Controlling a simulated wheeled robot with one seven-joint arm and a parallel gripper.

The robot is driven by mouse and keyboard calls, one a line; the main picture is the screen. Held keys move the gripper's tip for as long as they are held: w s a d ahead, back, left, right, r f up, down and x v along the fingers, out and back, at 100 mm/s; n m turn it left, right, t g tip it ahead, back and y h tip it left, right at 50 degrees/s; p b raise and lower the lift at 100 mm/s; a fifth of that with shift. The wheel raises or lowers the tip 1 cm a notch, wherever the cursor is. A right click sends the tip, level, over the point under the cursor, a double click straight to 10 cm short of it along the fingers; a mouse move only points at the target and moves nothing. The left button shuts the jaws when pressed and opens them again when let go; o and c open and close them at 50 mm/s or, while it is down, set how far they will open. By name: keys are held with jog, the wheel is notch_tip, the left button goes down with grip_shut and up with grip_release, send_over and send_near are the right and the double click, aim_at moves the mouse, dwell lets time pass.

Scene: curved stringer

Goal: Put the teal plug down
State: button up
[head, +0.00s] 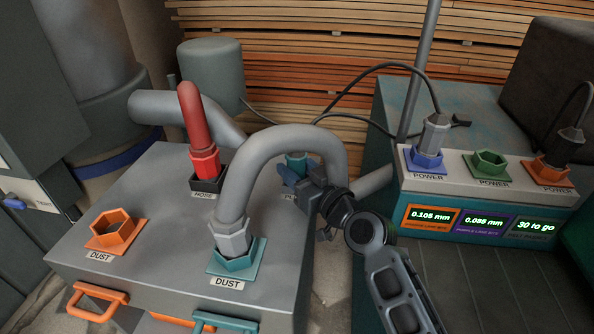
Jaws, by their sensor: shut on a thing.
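Only the top of this piece shows; the gripper and the hose hide the rest. I cannot tell whether it touches the cabinet top or a socket. A partly covered label starting with P (289,196) lies just below the gripper.
The grey hose (278,140) arches close to my gripper, its end in a teal DUST socket (234,262). A red hose (195,120) stands in the HOSE socket. An orange DUST socket (115,232) is empty. Black cables (385,66) loop behind.

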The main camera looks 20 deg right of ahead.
jog(key=shift+f, duration=0.25)
jog(key=o, duration=1.2)
jog(key=shift+r, duration=0.1)
jog(key=shift+r, duration=0.1)
jog(key=shift+s, duration=0.3)
jog(key=s+b, duration=0.1)
jog(key=s, duration=0.2)
jog(key=s+d+b, duration=0.1)
jog(key=s, duration=0.3)
jog(key=s+d+b, duration=0.1)
jog(key=s, duration=0.3)
jog(key=shift+s+d, duration=0.1)
jog(key=shift+d, duration=0.1)
